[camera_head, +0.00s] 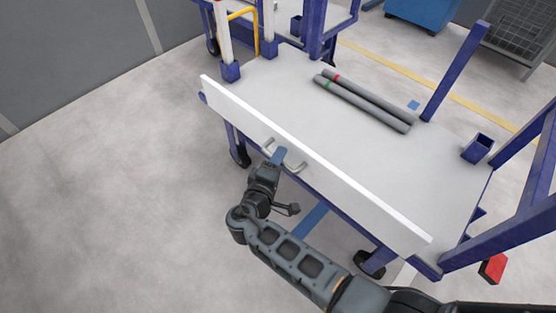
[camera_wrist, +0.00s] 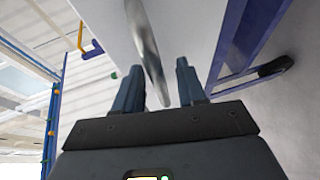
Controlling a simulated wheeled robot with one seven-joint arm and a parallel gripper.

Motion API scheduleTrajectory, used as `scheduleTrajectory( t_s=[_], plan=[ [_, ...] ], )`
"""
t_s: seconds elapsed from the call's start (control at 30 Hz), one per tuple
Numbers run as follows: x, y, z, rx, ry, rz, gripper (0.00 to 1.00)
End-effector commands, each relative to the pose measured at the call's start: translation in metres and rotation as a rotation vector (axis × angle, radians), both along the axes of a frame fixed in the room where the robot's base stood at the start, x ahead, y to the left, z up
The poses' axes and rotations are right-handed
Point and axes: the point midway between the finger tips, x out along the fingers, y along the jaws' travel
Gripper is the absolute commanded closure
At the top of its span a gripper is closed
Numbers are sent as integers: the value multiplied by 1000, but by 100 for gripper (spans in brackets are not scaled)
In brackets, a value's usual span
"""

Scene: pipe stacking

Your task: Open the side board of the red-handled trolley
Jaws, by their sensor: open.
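The trolley has blue posts and a long white side board (camera_head: 330,172), which stands upright along its near edge. A metal handle (camera_head: 296,167) is fixed on the board's outer face. My gripper (camera_head: 279,155) is at this handle, in front of the board. In the wrist view my gripper (camera_wrist: 158,80) is open, and the metal handle bar (camera_wrist: 147,45) runs between the two fingers, seemingly not clamped. The white board (camera_wrist: 185,28) lies close behind the bar. I cannot make out a clearly red handle on the trolley.
Two grey pipes (camera_head: 365,100) with red and green bands lie on the trolley's white deck (camera_head: 270,90). A red object (camera_head: 493,268) shows at the lower right. A yellow handle (camera_head: 243,13) stands behind the trolley. Floor (camera_head: 120,190) to the left is clear.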

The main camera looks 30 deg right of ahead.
Motion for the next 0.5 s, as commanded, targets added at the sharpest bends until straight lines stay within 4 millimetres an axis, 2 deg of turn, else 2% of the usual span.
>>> scheduleTrajectory(
  t_s=[0.1, 0.5],
  plan=[
    [0, 0, 0, 0, 0, 0, 61],
    [0, 0, 0, 0, 0, 0, 99]
  ],
)
